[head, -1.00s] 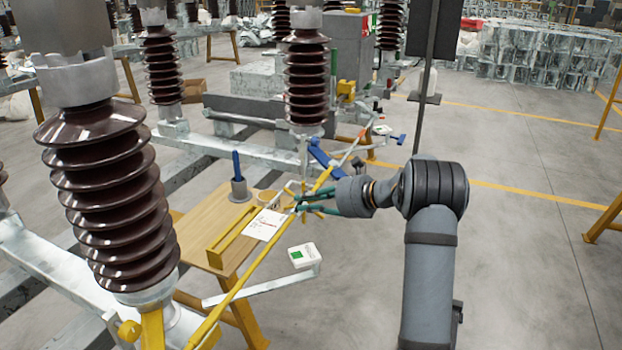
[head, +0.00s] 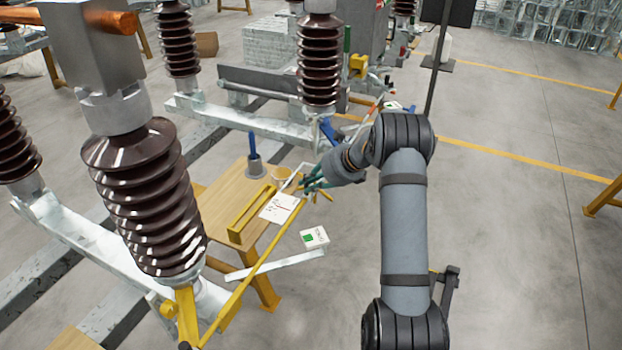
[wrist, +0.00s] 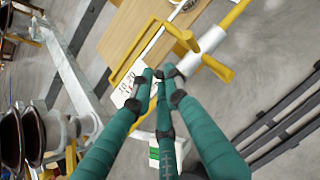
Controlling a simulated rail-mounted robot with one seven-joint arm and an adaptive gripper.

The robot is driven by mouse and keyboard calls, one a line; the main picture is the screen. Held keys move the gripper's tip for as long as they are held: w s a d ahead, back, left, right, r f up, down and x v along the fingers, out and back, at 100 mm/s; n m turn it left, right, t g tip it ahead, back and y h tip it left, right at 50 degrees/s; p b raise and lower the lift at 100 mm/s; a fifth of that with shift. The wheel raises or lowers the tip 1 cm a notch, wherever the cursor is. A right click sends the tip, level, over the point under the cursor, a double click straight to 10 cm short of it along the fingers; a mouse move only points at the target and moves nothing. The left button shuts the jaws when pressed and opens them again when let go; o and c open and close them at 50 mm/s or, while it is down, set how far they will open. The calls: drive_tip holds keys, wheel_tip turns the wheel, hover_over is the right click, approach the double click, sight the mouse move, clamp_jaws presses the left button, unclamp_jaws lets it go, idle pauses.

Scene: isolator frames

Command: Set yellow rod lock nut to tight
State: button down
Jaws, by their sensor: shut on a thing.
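A long yellow rod (head: 247,282) runs diagonally from the lower left up towards my gripper (head: 309,185). The yellow lock nut, with arm-like lobes (head: 325,194), is at the rod's upper end, partly hidden by my fingers. In the wrist view, yellow arms (wrist: 216,67) and a pale sleeve (wrist: 181,36) lie just beyond my green fingers (wrist: 163,77). The fingers are drawn together on the nut; their exact contact is hard to see. I cannot read the nut's tightness from its look.
A wooden table (head: 222,196) stands left of the rod, with a yellow tray (head: 250,214), a printed sheet (head: 281,208) and a grey cup holding a blue tool (head: 254,166). A white-green box (head: 314,238) sits on a metal bar. Brown insulators (head: 150,205) stand left.

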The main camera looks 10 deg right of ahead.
drive_tip(key=shift+w+r, duration=0.1)
drive_tip(key=shift+r, duration=0.1)
drive_tip(key=c, duration=1.8)
unclamp_jaws()
drive_tip(key=shift+f, duration=0.15)
drive_tip(key=v, duration=1.2)
drive_tip(key=shift+a, duration=0.15)
